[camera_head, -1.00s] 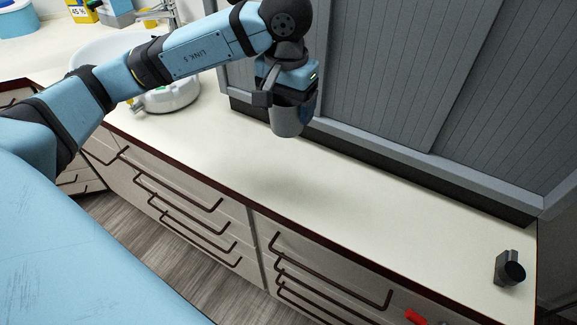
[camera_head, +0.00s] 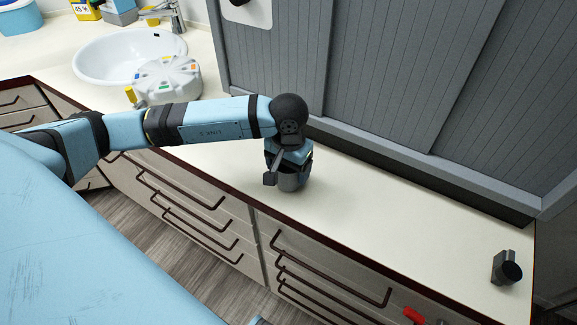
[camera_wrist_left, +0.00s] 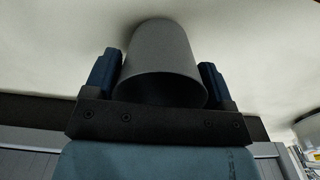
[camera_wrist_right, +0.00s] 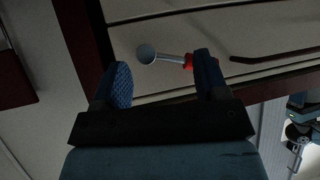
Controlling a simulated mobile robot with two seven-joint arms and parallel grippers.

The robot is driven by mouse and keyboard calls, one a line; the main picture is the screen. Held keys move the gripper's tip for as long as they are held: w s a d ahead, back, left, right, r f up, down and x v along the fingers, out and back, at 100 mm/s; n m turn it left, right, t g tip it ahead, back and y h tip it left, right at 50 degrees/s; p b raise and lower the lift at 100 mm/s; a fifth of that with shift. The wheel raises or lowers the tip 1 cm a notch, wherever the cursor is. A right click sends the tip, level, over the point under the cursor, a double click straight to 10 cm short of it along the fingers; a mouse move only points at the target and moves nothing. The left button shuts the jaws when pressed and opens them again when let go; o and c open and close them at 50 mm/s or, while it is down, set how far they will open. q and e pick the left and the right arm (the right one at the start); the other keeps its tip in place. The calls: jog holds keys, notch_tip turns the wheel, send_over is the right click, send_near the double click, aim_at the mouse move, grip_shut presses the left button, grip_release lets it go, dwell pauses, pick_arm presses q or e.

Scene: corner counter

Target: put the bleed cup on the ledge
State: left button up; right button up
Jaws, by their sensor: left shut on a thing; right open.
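The bleed cup is a plain grey cup (camera_head: 293,183), held low over the cream counter (camera_head: 345,215), near its middle. I cannot tell whether its base touches the surface. My left gripper (camera_head: 287,172) points down and is shut on the cup. In the left wrist view the cup (camera_wrist_left: 165,60) sits between the two blue finger pads (camera_wrist_left: 160,80), its open rim toward the camera. My right gripper (camera_wrist_right: 165,82) is open and empty in the right wrist view. No separate ledge can be told apart from the counter.
Grey panelled doors (camera_head: 390,80) stand behind the counter. A black-and-grey fitting (camera_head: 507,268) is at the far right. A white round device (camera_head: 168,80) and a basin (camera_head: 120,55) are at the left. A red-and-metal thing (camera_wrist_right: 175,60) shows beyond my right fingers. The counter between cup and fitting is clear.

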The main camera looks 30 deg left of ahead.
pick_arm(q)
jog(key=shift+f, duration=0.2)
jog(key=shift+f, duration=0.15)
jog(key=o, duration=0.9)
